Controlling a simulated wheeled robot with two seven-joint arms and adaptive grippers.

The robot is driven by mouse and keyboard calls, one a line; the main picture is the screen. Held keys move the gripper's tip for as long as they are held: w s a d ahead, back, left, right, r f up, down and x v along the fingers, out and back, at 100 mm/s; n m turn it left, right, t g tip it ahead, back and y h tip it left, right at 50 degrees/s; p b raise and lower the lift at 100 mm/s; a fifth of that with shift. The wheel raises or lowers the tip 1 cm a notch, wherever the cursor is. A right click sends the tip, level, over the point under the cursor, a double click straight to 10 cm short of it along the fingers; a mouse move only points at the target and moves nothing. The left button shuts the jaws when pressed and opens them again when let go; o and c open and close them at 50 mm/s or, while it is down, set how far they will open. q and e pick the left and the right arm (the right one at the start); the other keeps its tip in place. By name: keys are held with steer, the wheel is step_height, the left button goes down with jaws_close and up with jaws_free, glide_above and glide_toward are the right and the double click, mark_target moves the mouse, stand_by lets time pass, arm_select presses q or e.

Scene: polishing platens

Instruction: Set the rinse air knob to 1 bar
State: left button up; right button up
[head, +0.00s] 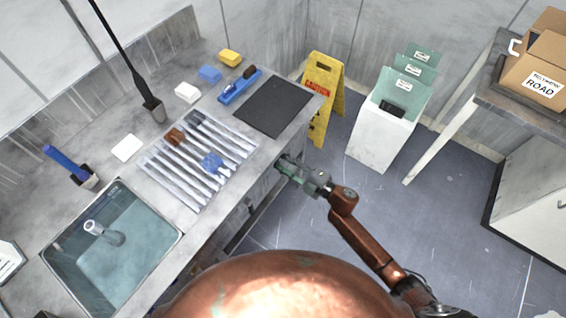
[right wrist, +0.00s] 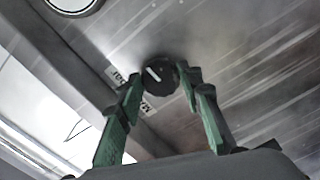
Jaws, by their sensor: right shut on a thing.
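A round black knob (right wrist: 158,76) with a white pointer mark sits on a brushed metal panel in the right wrist view. My right gripper (right wrist: 162,82) has its two green fingers on either side of the knob and is shut on it. A label with partly hidden lettering lies beside the knob, so I cannot read the pressure setting. In the head view my right gripper (head: 284,167) is at the front edge of the counter; the knob is hidden there. My left gripper is not in view.
The counter holds a sink (head: 112,250), a ribbed drying rack (head: 165,170), a black mat (head: 272,106) and a blue tool (head: 240,86). A yellow caution sign (head: 322,85) and a white bin (head: 378,140) stand right of the counter. Floor between is clear.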

steer(key=n+b, duration=0.2)
steer(key=n, duration=0.3)
steer(key=shift+f+n, duration=0.1)
steer(key=shift+n, duration=0.2)
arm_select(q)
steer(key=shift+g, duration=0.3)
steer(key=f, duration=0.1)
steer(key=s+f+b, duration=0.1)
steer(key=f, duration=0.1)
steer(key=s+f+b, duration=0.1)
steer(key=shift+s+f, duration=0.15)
arm_select(e)
steer(key=n, duration=0.5)
steer(key=shift+r, duration=0.2)
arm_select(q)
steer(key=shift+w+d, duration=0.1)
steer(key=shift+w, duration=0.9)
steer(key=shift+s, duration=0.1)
arm_select(e)
steer(key=o, duration=0.8)
steer(key=shift+c, duration=0.2)
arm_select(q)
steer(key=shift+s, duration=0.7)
arm_select(e)
steer(key=o, duration=0.4)
